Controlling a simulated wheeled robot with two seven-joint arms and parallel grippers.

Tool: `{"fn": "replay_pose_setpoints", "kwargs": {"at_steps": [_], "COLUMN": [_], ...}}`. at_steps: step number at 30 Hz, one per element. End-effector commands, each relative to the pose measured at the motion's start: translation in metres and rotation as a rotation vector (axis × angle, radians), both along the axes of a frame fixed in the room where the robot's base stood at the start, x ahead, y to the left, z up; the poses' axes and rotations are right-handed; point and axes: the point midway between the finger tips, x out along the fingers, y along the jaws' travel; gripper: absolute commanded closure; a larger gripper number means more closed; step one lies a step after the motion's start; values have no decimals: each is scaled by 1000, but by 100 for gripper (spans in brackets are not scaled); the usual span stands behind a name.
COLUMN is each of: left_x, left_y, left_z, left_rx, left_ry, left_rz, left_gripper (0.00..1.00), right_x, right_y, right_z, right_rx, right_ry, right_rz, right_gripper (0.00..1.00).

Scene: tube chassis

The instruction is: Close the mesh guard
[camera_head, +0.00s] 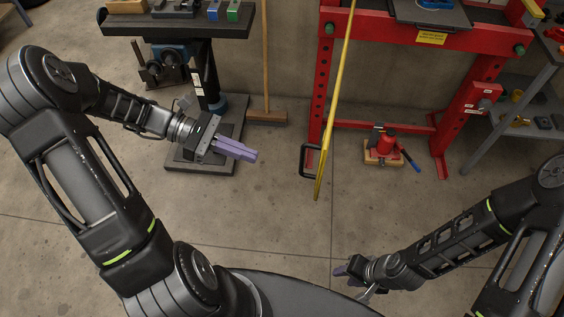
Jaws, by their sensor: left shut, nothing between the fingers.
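The mesh guard (335,92) shows nearly edge-on as a narrow yellow panel, swung out from the red press frame (319,70) toward me. A black handle (303,160) sticks out to the left near its near end. My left gripper (255,154), with purple fingers, is shut and empty, to the left of the handle and apart from it. My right gripper (340,271) is low in the picture, right of the guard's near end and apart from it. Its fingers are small and partly hidden, so I cannot tell whether they are open.
A red jack (384,146) on a wooden block sits under the press. A black workstand (190,25) with a vise is at the left, and a broom (266,116) leans by the wall. A grey shelf (535,92) stands at the right. The floor in front of the press is clear.

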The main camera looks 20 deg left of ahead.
Motion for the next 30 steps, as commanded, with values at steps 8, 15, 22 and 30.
{"fn": "replay_pose_setpoints", "kwargs": {"at_steps": [8,15,22,30], "left_x": [2,6,11,14], "left_y": [-17,-58,-103,-131], "left_z": [-10,-16,-28,-29], "left_rx": [1,-3,-1,0], "left_ry": [-1,2,1,-1], "left_rz": [-4,-4,-3,-1], "left_gripper": [100,100,100,100], "right_x": [1,1,1,0], "right_y": [0,0,0,0], "right_z": [-19,-15,-7,-2], "right_rx": [1,1,2,1], "right_ry": [-2,-3,-3,-1], "right_rz": [0,0,1,1], "right_gripper": [64,64,64,64]}}
